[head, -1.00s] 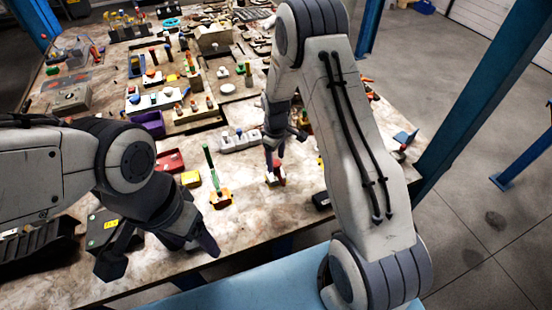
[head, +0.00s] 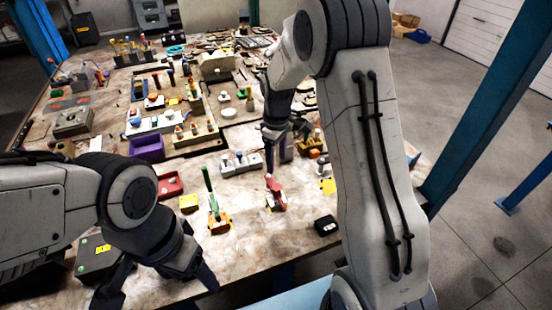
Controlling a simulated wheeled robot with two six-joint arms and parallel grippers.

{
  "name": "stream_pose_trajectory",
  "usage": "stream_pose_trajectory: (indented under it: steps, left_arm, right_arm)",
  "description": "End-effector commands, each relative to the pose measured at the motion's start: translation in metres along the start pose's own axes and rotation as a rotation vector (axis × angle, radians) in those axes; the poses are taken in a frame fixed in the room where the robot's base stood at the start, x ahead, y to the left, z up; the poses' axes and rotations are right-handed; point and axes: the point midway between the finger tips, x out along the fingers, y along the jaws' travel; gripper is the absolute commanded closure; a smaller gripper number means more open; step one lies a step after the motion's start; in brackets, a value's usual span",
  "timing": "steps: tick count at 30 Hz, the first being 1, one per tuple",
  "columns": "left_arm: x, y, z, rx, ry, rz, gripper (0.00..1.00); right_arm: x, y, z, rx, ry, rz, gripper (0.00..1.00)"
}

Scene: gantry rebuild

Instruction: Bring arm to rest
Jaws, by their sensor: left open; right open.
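My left gripper (head: 158,284) is at the front left of the table (head: 190,268), with its two dark fingers spread and nothing between them. My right arm reaches in from the right. My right gripper (head: 279,152) is over the middle of the table, fingers pointing down, behind a small red part (head: 276,200). It is open, and I see nothing held in it. The arm hides part of the table's right side.
A black box (head: 326,226) lies near the front edge. Blue posts (head: 490,115) stand at right.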

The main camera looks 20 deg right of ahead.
Motion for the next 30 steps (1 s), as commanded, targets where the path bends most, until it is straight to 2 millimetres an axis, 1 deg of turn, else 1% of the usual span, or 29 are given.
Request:
stream_pose_trajectory:
  steps: [5, 8, 11, 14, 15, 17, 18, 20, 21, 24, 25, 27, 30]
  left_arm:
    - [0.0, 0.0, 0.0, 0.0, 0.0, 0.0, 0.3]
    - [0.001, 0.0, 0.0, 0.0, 0.0, 0.0, 0.3]
    - [0.005, 0.0, 0.0, 0.0, 0.0, 0.0, 0.3]
    - [0.011, -0.001, 0.001, 0.0, 0.0, 0.0, 0.3]
    - [0.014, -0.001, 0.001, 0.001, 0.0, 0.0, 0.3]
    - [0.017, -0.001, 0.001, 0.001, 0.0, 0.0, 0.3]
    - [0.02, -0.001, 0.001, 0.001, 0.0, 0.0, 0.3]
    - [0.023, -0.002, 0.001, 0.001, 0.0, 0.0, 0.3]
    - [0.025, -0.002, 0.001, 0.001, 0.0, 0.0, 0.3]
    - [0.029, -0.002, 0.002, 0.001, 0.0, 0.0, 0.3]
    - [0.03, -0.002, 0.002, 0.001, 0.0, 0.0, 0.3]
    - [0.031, -0.002, 0.002, 0.002, 0.0, 0.0, 0.3]
    - [0.032, -0.002, 0.002, 0.002, 0.0, 0.0, 0.3]
  right_arm:
    - [0.0, 0.0, 0.0, 0.0, 0.0, 0.0, 0.3]
    - [-0.004, -0.009, -0.003, -0.002, 0.003, 0.001, 0.3]
    - [-0.018, -0.043, -0.007, -0.005, 0.012, 0.0, 0.3]
    - [-0.039, -0.101, -0.005, -0.003, 0.027, -0.004, 0.3]
    - [-0.047, -0.128, 0.0, -0.002, 0.032, -0.007, 0.3]
    - [-0.057, -0.168, 0.013, 0.004, 0.04, -0.015, 0.3]
    - [-0.062, -0.192, 0.024, 0.008, 0.045, -0.021, 0.3]
    - [-0.067, -0.225, 0.042, 0.013, 0.051, -0.029, 0.3]
    - [-0.069, -0.243, 0.056, 0.017, 0.053, -0.035, 0.3]
    - [-0.069, -0.278, 0.089, 0.026, 0.057, -0.051, 0.3]
    - [-0.068, -0.285, 0.098, 0.03, 0.057, -0.055, 0.3]
    - [-0.066, -0.297, 0.115, 0.035, 0.058, -0.062, 0.3]
    - [-0.064, -0.306, 0.13, 0.042, 0.056, -0.068, 0.3]
